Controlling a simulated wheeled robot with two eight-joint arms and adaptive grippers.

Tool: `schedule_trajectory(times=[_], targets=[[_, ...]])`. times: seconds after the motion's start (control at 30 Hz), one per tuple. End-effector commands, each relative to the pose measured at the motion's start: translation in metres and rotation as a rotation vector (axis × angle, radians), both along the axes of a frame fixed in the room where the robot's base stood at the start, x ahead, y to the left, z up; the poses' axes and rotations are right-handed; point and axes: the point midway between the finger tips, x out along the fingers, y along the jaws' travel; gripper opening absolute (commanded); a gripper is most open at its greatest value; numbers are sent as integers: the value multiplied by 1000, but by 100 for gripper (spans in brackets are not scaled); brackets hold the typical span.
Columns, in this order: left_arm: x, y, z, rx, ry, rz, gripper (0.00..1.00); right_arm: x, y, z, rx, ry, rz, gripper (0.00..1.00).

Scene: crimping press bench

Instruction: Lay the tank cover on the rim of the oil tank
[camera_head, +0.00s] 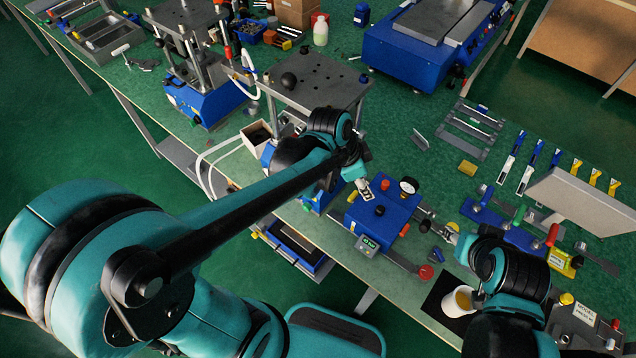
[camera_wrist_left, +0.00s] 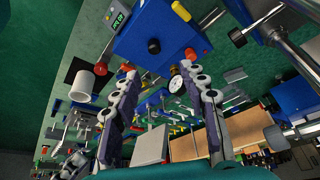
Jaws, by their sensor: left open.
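A blue box (camera_head: 383,217) with a gauge, a red knob and a black knob stands at the bench's front edge. I take it for the oil tank; its top looks closed, but I cannot tell the cover from the box. It is also at the top of the left wrist view (camera_wrist_left: 160,35). My left gripper (camera_head: 364,190) is over the box's back left part in the head view. In the left wrist view it is open (camera_wrist_left: 162,76), with nothing between its fingers. My right gripper (camera_head: 452,236) is right of the box, partly hidden by its arm; its jaws are unclear.
A press with a grey top plate (camera_head: 318,78) stands behind the left gripper. A white cup (camera_head: 459,301) stands on a black mat near the right arm. A pump lever with a red end (camera_head: 425,271) lies before the box. A grey panel (camera_head: 580,203) and tools fill the right.

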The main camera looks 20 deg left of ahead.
Motion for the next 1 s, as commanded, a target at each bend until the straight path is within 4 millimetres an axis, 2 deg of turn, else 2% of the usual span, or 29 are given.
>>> schedule_trajectory(times=[0.2, 0.3, 0.43, 0.63, 1.0], targets=[[-41, 57, 37, -8, -65, 430, 43, 0, 0, 0, 0, 0, 0, 40], [-60, 81, 47, -33, -110, 624, 43, 0, 0, 0, 0, 0, 0, 40], [-79, 104, 53, -74, -161, 815, 43, 0, 0, 0, 0, 0, 0, 40], [-92, 119, 55, -116, -202, 949, 43, 0, 0, 0, 0, 0, 0, 40], [-92, 120, 52, -122, -205, 960, 43, 0, 0, -4, 0, 0, 0, 40]])
